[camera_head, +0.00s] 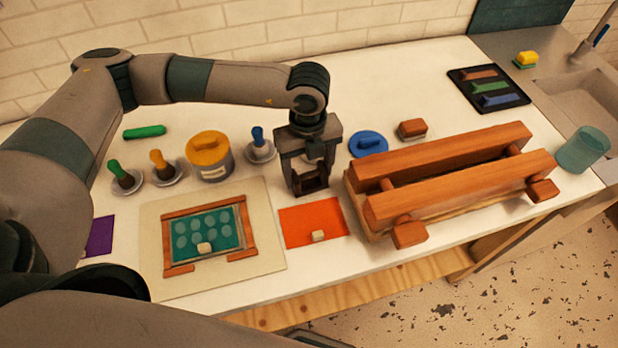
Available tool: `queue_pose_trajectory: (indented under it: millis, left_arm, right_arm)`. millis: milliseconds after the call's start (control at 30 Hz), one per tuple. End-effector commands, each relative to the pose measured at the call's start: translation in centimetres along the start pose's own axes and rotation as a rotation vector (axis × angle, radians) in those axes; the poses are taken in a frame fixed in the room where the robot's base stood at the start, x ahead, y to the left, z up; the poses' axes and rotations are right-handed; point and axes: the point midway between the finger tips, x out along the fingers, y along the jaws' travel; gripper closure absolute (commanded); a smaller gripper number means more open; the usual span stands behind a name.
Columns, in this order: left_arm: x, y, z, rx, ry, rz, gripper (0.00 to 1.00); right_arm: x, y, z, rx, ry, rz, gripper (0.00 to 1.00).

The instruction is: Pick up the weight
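I cannot tell for sure which thing is the weight. A reddish-brown block (413,128) lies behind the wooden rack, to the right of a round blue lid-like piece (368,143) with a handle. My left gripper (310,186) points down at the back edge of an orange mat (312,226), left of the wooden rack. Its fingers stand apart at the sides, with something dark low between them. I cannot tell if that is a held thing or part of the gripper. My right gripper is not in view.
The wooden rack (450,160) with two long bars fills the table's right front. A yellow-lidded can (210,156), several handled stamps and a board with a framed green tray (208,232) stand left. A black tray (489,88) lies back right. The back middle is clear.

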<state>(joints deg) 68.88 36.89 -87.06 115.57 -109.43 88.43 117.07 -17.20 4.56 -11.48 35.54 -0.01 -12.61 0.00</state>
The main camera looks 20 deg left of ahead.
Motion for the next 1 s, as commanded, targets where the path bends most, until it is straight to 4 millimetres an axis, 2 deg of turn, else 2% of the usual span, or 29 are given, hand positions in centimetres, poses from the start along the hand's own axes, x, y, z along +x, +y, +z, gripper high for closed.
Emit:
queue_pose_trajectory:
  millis: [67,367,533,667,1000]
  left_arm:
    - [-0.2,-0.1,0.0,0.0,-0.001,-0.002,0.91]
    - [-0.3,-0.1,0.1,0.0,-0.001,-0.003,0.91]
    - [-1.2,-0.1,0.0,0.0,-0.001,-0.004,0.91]
    - [-2.6,-0.1,0.1,0.001,-0.003,-0.006,0.91]
    - [-7.6,-0.1,0.0,0.001,-0.003,-0.005,0.91]
  right_arm:
    - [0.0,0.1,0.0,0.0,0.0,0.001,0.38]
    - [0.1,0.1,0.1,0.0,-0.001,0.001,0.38]
    - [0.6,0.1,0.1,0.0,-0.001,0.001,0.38]
    - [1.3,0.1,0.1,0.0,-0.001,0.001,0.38]
    - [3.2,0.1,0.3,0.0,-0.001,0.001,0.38]
